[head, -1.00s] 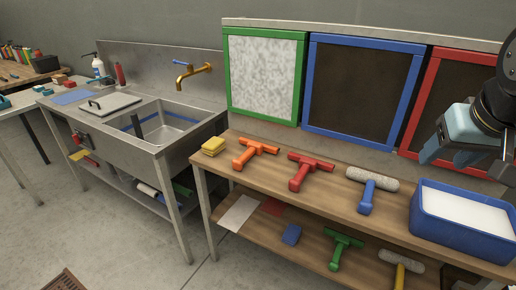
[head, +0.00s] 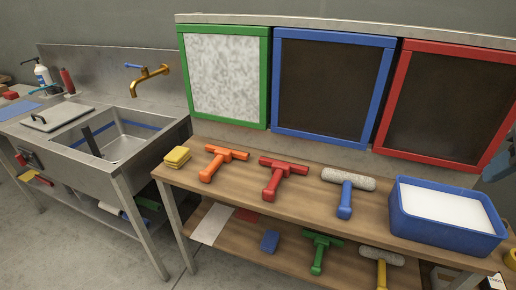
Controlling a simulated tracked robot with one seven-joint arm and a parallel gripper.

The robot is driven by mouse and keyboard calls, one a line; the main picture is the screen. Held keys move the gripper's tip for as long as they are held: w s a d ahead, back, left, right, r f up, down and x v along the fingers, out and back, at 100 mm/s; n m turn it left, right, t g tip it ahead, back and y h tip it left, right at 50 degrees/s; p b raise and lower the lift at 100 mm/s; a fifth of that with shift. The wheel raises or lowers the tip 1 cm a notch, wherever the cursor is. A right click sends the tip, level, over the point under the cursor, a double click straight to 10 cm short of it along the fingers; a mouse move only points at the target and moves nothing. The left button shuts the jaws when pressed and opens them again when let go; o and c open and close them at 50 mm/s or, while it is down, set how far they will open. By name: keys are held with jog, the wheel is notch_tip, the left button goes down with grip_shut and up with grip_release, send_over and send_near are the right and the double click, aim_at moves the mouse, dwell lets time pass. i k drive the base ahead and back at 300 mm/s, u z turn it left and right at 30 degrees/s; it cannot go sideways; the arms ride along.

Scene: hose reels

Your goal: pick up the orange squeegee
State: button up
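The orange squeegee (head: 213,167) lies on the wooden top of the bench (head: 300,212), between the yellow sponges and the red squeegee. Its crosspiece is towards the back and its handle points to the front left. Only a blue-grey sliver of my gripper (head: 498,165) shows at the right edge, far to the right of the orange squeegee. Its fingertips are not clearly seen, so I cannot tell whether it is open or shut.
Yellow sponges (head: 176,157) are left of the squeegee. The red squeegee (head: 272,181), a roller with a blue handle (head: 345,198) and a blue tub (head: 448,235) are to its right. Framed panels (head: 222,75) stand behind. A sink (head: 115,145) is at left.

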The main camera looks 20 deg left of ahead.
aim_at(221, 154)
jog(key=z, duration=1.4)
jog(key=k, duration=1.5)
jog(key=u, duration=1.55)
jog(key=i, duration=1.65)
jog(key=u, duration=0.05)
